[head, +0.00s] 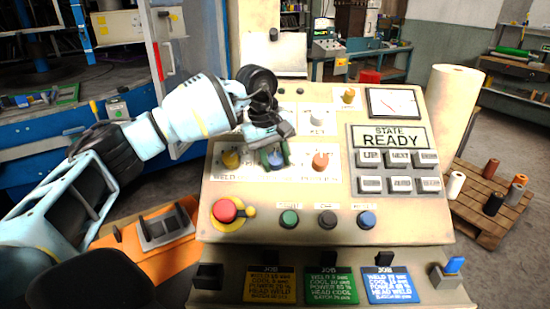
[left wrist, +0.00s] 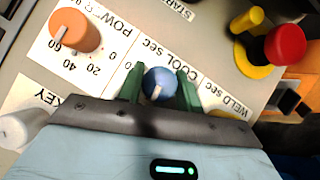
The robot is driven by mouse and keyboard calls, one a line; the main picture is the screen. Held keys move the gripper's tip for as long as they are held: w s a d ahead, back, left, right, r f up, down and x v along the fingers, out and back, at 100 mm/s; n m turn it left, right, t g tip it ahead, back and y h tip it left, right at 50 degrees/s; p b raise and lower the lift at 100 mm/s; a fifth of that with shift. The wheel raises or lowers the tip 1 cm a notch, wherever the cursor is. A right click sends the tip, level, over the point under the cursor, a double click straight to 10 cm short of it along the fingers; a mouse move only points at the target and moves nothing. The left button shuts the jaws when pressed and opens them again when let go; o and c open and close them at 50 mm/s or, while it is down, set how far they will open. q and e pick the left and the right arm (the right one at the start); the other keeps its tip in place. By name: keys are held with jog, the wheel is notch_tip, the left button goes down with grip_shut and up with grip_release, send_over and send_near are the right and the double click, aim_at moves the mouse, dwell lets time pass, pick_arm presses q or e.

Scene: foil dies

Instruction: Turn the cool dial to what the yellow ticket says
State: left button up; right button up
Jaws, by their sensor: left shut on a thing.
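The blue cool dial (head: 276,160) is the middle one of three dials in a row on the sloped panel. In the left wrist view the cool dial (left wrist: 160,81) sits beside the label COOL sec, with its pale pointer mark towards the lower left. My left gripper (head: 271,156) is shut on it, one green finger on each side; the fingers cover part of its scale. The yellow ticket (head: 269,285) is at the left of the ticket row below the panel; its COOL line is too small to read surely. My right gripper is not in view.
A yellow weld dial (head: 231,160) and an orange power dial (head: 320,161) flank the cool dial closely. A red button (head: 225,210) stands lower left. Green (head: 331,285) and blue (head: 389,285) tickets stand beside the yellow one. The display (head: 390,138) reads STATE READY.

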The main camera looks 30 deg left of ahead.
pick_arm(q)
jog(key=n+t+h, duration=0.1)
jog(key=n, duration=0.1)
jog(key=shift+s+n+p, duration=0.1)
jog(key=shift+n+p, duration=0.2)
jog(key=shift+n, duration=0.1)
jog(key=shift+n+t+h, duration=0.4)
jog(key=shift+n+t, duration=1)
jog(key=shift+n, duration=0.4)
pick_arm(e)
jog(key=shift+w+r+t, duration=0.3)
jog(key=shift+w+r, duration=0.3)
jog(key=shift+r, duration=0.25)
pick_arm(q)
jog(key=o, duration=1)
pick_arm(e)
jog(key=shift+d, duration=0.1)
pick_arm(q)
jog(key=shift+r, duration=0.1)
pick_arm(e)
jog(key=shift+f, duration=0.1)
pick_arm(q)
jog(key=v, duration=0.7)
jog(key=shift+r, duration=0.25)
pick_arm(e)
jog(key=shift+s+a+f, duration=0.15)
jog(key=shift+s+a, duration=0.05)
